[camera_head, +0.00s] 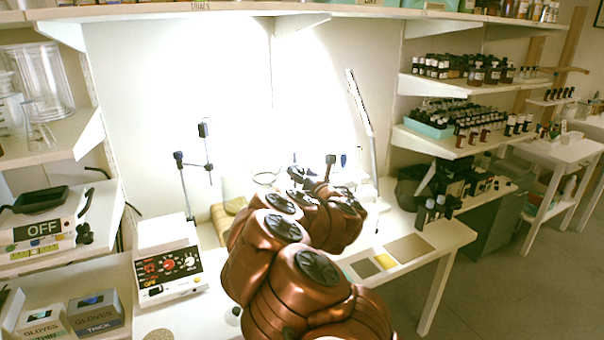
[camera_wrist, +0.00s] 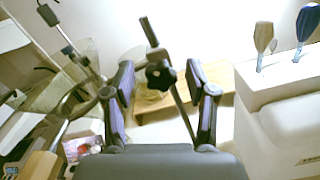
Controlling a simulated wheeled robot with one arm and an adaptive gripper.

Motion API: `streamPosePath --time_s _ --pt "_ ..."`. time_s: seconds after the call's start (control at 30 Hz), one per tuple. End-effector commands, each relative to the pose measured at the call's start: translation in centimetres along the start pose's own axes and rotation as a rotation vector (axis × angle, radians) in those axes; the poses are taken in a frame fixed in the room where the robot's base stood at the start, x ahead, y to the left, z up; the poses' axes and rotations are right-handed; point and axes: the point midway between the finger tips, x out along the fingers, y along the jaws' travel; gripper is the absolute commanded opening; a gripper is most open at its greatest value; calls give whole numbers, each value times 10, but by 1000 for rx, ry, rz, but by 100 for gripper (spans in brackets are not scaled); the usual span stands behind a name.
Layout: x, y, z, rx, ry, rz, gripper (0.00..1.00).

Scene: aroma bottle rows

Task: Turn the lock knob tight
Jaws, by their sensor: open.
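The lock knob (camera_wrist: 160,75) is a dark, lobed knob on a thin dark stand rod (camera_wrist: 181,108) in the wrist view. The rod leans in that picture, and a dark block (camera_wrist: 149,31) sits near its upper end. My gripper (camera_wrist: 159,70) is open, with one finger on each side of the knob. I see gaps between knob and fingers; I cannot tell whether the knob is level in depth with the tips. In the head view my copper arm reaches over the bench and hides most of the gripper and the knob.
A second stand (camera_head: 183,185) with dark clamps rises left of my arm. A white control box (camera_head: 168,262) stands on the bench. In the wrist view, glassware (camera_wrist: 60,92) is at left and a white holder (camera_wrist: 262,83) with blue- and tan-handled tools at right. Bottle shelves line the right wall.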

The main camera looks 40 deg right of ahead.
Motion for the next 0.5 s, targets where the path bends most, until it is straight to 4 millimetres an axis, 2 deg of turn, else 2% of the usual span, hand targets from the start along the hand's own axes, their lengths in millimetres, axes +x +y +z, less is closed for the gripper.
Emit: streamPosePath --time_s 0.13,0.5 --pt "0 0 0 0 0 -1 55" --pt "0 0 0 0 0 -1 16"
